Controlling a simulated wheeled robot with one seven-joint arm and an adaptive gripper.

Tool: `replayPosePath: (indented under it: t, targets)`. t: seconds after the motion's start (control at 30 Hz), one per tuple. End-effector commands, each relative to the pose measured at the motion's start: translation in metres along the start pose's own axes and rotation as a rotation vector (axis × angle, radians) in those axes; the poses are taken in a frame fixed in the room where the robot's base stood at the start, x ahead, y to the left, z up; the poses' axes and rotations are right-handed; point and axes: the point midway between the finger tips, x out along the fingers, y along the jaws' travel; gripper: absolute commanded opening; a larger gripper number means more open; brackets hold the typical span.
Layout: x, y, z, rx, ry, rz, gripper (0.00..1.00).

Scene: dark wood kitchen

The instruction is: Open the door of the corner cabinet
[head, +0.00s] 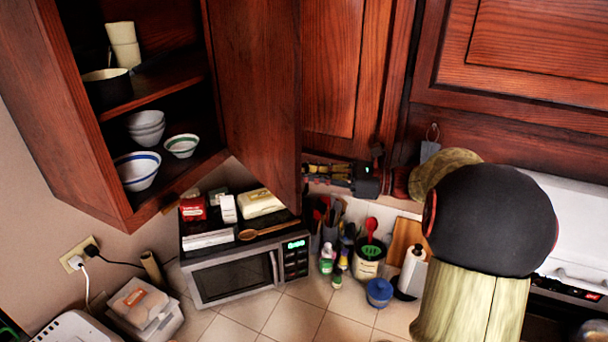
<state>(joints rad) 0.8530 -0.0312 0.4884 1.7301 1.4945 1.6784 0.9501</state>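The open wall cabinet (108,200) near the corner is at the left of the head view, with its shelves exposed. Its dark red wood door (258,90) stands swung out to the right of the opening. My gripper (318,172) is just right of the door's lower free edge, at about the height of its bottom. It points left, and its fingertips are partly hidden by the door. I cannot tell whether it touches the door or whether its fingers are open. My arm reaches in from the lower right.
Inside the cabinet are a dark pot (107,90), a cup stack (124,45) and several bowls (138,171). Below are a microwave (235,275) with items on top, a utensil pot (369,262) and a blue jar (379,292). Closed cabinet doors (535,45) are at right.

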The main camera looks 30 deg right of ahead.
Motion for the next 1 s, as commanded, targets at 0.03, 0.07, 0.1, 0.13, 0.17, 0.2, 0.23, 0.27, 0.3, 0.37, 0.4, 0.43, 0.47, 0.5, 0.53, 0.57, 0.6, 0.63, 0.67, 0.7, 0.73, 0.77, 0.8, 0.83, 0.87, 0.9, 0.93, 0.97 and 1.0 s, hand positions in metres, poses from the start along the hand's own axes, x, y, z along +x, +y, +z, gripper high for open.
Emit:
replayPosePath:
  t: [0.03, 0.07, 0.1, 0.13, 0.17, 0.2, 0.23, 0.27, 0.3, 0.37, 0.4, 0.43, 0.47, 0.5, 0.53, 0.57, 0.6, 0.63, 0.67, 0.7, 0.73, 0.77, 0.8, 0.83, 0.87, 0.9, 0.93, 0.97, 1.0]
  targets:
    - [0.0, 0.001, -0.002, 0.004, 0.001, 0.001, 0.0]
    - [0.0, 0.001, -0.002, 0.004, 0.001, 0.001, 0.0]
    - [0.0, 0.001, -0.002, 0.004, 0.001, 0.001, 0.07]
    - [0.0, 0.001, -0.002, 0.003, 0.001, 0.001, 0.09]
    - [0.0, 0.001, -0.002, 0.003, 0.001, 0.001, 0.11]
    - [0.0, 0.001, -0.001, 0.003, 0.001, 0.001, 0.13]
    - [0.0, 0.001, -0.001, 0.003, 0.001, 0.001, 0.15]
    - [0.0, 0.0, -0.001, 0.002, 0.001, 0.0, 0.17]
    - [0.0, 0.0, -0.001, 0.002, 0.001, 0.0, 0.19]
    - [0.0, 0.0, -0.001, 0.002, 0.001, 0.0, 0.22]
    - [0.0, 0.0, -0.001, 0.001, 0.001, 0.0, 0.24]
    - [0.0, 0.0, -0.001, 0.001, 0.001, 0.0, 0.26]
    - [0.0, 0.0, -0.001, 0.001, 0.001, 0.0, 0.27]
    - [0.0, 0.0, 0.0, 0.001, 0.001, 0.0, 0.27]
    - [0.0, 0.0, 0.0, 0.001, 0.001, 0.0, 0.27]
    - [0.0, 0.0, 0.0, 0.001, 0.0, 0.0, 0.27]
    - [0.0, 0.0, 0.0, 0.001, 0.0, 0.0, 0.27]
    - [0.0, 0.0, 0.0, 0.0, 0.0, 0.0, 0.27]
    - [0.0, 0.0, 0.0, 0.0, 0.0, 0.0, 0.27]
    - [0.0, 0.0, 0.0, 0.0, 0.0, 0.0, 0.27]
    - [-0.001, 0.0, 0.0, 0.0, 0.0, 0.0, 0.27]
    - [-0.002, 0.0, 0.0, 0.0, 0.0, -0.001, 0.27]
    - [-0.004, 0.0, 0.0, 0.0, 0.001, -0.001, 0.27]
    - [-0.006, 0.0, 0.0, 0.0, 0.001, -0.002, 0.27]
    - [-0.009, -0.001, 0.0, 0.0, 0.001, -0.002, 0.27]
    - [-0.014, -0.001, 0.0, 0.0, 0.001, -0.003, 0.27]
    - [-0.019, -0.001, 0.0, 0.0, 0.001, -0.003, 0.27]
    - [-0.024, -0.001, 0.0, 0.0, 0.001, -0.003, 0.27]
    - [-0.032, -0.001, 0.0, 0.0, 0.001, -0.005, 0.27]
